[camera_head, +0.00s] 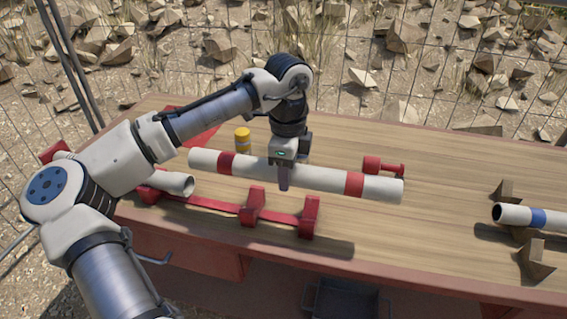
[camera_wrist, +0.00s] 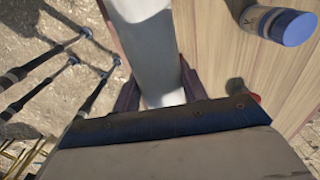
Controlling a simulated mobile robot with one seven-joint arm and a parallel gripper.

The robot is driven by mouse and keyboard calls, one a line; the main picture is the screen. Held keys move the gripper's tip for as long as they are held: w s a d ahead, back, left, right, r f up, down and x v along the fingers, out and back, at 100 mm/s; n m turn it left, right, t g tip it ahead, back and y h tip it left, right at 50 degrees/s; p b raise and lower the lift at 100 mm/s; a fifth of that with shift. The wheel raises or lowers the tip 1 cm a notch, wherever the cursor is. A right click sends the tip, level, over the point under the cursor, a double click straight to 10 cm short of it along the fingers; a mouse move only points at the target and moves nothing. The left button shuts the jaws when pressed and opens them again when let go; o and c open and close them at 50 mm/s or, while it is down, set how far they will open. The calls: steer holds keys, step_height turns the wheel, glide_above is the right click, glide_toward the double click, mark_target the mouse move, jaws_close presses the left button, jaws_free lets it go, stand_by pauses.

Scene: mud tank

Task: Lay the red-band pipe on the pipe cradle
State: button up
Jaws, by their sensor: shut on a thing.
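The red-band pipe (camera_head: 325,178) is long and whitish with two red bands. My gripper (camera_head: 284,184) is shut on it near its middle and holds it roughly level, with a shadow on the table below. In the wrist view the pipe (camera_wrist: 150,45) runs between the two jaws. The red pipe cradle (camera_head: 225,207) stands on the table, with upright supports in front of and below the pipe in the head view. The pipe looks apart from the supports; the exact gap cannot be told. My gripper hides part of the pipe.
A short whitish pipe end (camera_head: 176,183) lies at the cradle's left. A blue-band pipe (camera_head: 515,214) rests on brown blocks at right. A yellow-capped bottle (camera_head: 243,139) and a red dumbbell-shaped piece (camera_head: 383,166) stand behind. A blue-capped cylinder (camera_wrist: 280,24) shows in the wrist view.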

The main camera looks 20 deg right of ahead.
steer(key=shift+s+f+b, duration=0.1)
steer(key=shift+f+b, duration=0.55)
step_height(320, 180, down, 5)
steer(key=b, duration=0.5)
steer(key=shift+b, duration=0.35)
steer(key=shift+f, duration=1)
steer(key=shift+p, duration=0.4)
steer(key=shift+a+f, duration=0.1)
steer(key=shift+f, duration=0.45)
steer(key=o, duration=1.3)
